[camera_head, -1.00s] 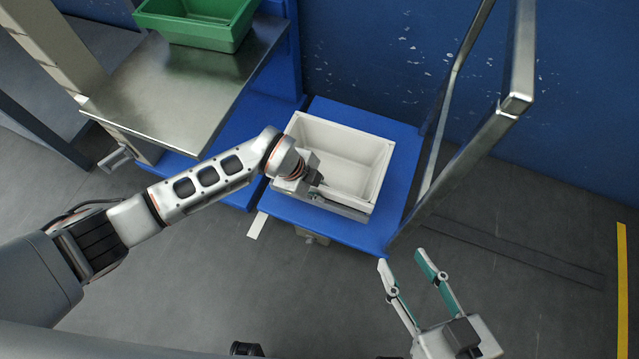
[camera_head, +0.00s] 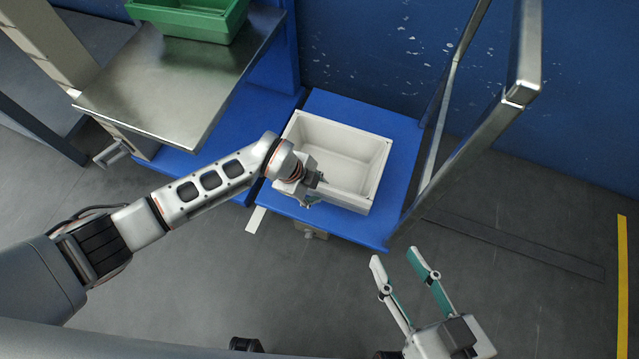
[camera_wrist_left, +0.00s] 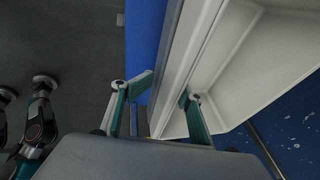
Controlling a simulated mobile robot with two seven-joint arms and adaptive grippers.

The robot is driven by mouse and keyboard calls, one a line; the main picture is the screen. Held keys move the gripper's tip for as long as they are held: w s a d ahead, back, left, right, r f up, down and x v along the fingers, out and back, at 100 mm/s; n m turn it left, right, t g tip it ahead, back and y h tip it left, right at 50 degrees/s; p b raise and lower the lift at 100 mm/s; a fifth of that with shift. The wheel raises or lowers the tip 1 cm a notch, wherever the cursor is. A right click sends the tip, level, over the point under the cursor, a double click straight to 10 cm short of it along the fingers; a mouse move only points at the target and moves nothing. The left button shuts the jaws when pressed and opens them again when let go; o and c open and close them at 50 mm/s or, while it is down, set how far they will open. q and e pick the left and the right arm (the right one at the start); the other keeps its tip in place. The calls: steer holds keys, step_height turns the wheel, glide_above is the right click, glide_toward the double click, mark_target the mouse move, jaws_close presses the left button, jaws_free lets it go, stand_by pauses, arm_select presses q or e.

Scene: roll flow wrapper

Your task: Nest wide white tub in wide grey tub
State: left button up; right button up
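The wide white tub (camera_head: 350,160) stands upright and empty on the blue platform, and its wall shows close up in the left wrist view (camera_wrist_left: 235,55). My left gripper (camera_head: 313,190) is at the tub's near-left wall, pointing down. In the left wrist view its fingers (camera_wrist_left: 162,94) are apart, one outside the wall and one inside, with gaps between. A greyish outer strip runs along that wall there; I cannot tell whether it is a separate grey tub around the white one.
The blue platform (camera_head: 405,140) has a metal rail frame (camera_head: 455,150) on its right. A green tub (camera_head: 190,20) stands on a steel table (camera_head: 165,80) at the upper left. A blue wall is behind; the floor in front is clear.

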arm_select(q)
steer(key=shift+f, duration=0.15)
steer(key=shift+w+r, duration=0.1)
steer(key=shift+r, duration=0.2)
steer(key=shift+a+r, duration=0.1)
steer(key=shift+r, duration=0.45)
steer(key=v, duration=1.1)
steer(key=shift+f, duration=0.1)
